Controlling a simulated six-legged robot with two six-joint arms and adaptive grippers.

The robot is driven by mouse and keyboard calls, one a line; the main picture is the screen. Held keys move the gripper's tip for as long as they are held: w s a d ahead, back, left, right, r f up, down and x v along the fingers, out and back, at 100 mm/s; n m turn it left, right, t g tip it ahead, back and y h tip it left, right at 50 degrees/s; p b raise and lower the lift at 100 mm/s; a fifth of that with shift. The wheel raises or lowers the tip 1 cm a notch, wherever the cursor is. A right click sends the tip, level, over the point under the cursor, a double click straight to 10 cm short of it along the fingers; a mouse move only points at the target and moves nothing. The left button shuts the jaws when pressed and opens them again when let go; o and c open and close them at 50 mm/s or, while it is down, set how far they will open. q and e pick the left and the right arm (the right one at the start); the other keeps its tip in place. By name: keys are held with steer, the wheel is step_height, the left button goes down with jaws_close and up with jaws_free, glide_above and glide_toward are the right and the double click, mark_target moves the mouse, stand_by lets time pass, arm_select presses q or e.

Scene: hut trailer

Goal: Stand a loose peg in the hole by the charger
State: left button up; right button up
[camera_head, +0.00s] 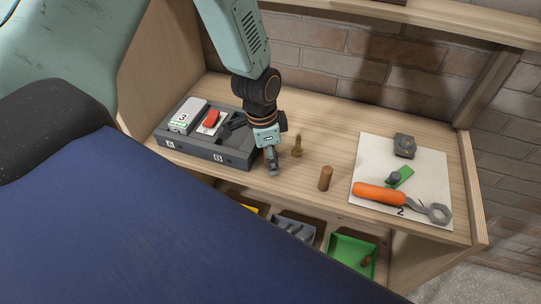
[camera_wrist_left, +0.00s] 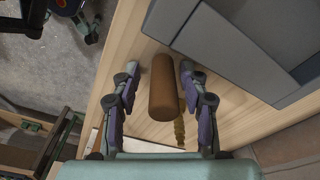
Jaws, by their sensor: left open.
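My left gripper (camera_head: 272,172) points down at the shelf's front, just right of the grey charger (camera_head: 185,150). In the left wrist view its open fingers (camera_wrist_left: 159,68) are on either side of a brown peg (camera_wrist_left: 163,90), with gaps showing. The head view hides this peg behind the gripper. The charger (camera_wrist_left: 240,45) lies close beside it. The hole is not visible, so I cannot tell whether the peg sits in it. Another brown peg (camera_head: 325,179) stands upright farther right. My right gripper is not in view.
A small brass piece (camera_head: 297,147) stands just right of the gripper; it also shows in the wrist view (camera_wrist_left: 180,130). A white sheet (camera_head: 365,158) carries an orange-handled wrench (camera_head: 385,195). Bins, including a green one (camera_head: 345,247), sit below. A brick wall (camera_head: 330,50) is behind.

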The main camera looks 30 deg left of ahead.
arm_select(q)
steer(key=shift+w, duration=0.15)
steer(key=r, duration=0.3)
steer(key=r+p, duration=0.1)
steer(key=r, duration=0.3)
steer(key=s+a+r+p, duration=0.1)
steer(key=r, duration=0.3)
steer(key=shift+r, duration=0.1)
steer(key=shift+s+r, duration=0.15)
steer(key=shift+r, duration=0.35)
steer(key=shift+a, duration=0.1)
